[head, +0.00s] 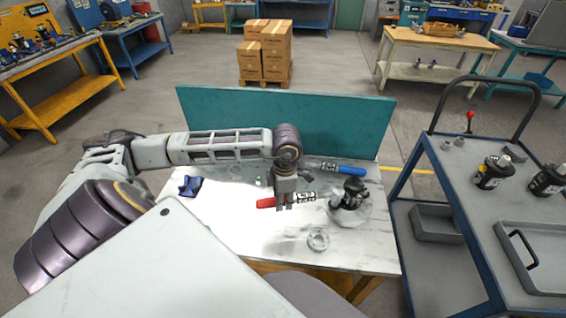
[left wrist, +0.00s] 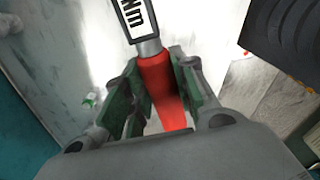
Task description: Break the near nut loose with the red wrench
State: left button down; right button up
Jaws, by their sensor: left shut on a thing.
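The red wrench (head: 266,202) lies level at the middle of the marble-topped table, its red handle to the left and its labelled shaft pointing right toward the motor. My left gripper (head: 284,205) reaches down from above and is shut on the red handle. In the left wrist view, the green-padded fingers (left wrist: 160,95) sit on both sides of the red handle (left wrist: 163,88). The dark hydraulic motor (head: 350,191) stands upright on a round pale base at the right. The near nut is too small to make out, and I cannot tell whether the wrench touches it. My right gripper is not in view.
A blue-handled wrench (head: 350,171) lies behind the motor. A pale ring-shaped part (head: 318,239) lies in front. A blue object (head: 190,186) is at the table's left. A teal panel (head: 290,120) closes the back. A cart (head: 470,205) with more motors stands right.

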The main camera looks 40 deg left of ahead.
pick_arm(q)
jog(key=shift+w+a, duration=0.15)
jog(key=shift+w, duration=0.05)
jog(key=shift+r, duration=0.2)
jog(key=shift+s+r+p, duration=0.1)
jog(key=shift+r+p, duration=0.7)
jog(key=shift+r, duration=1)
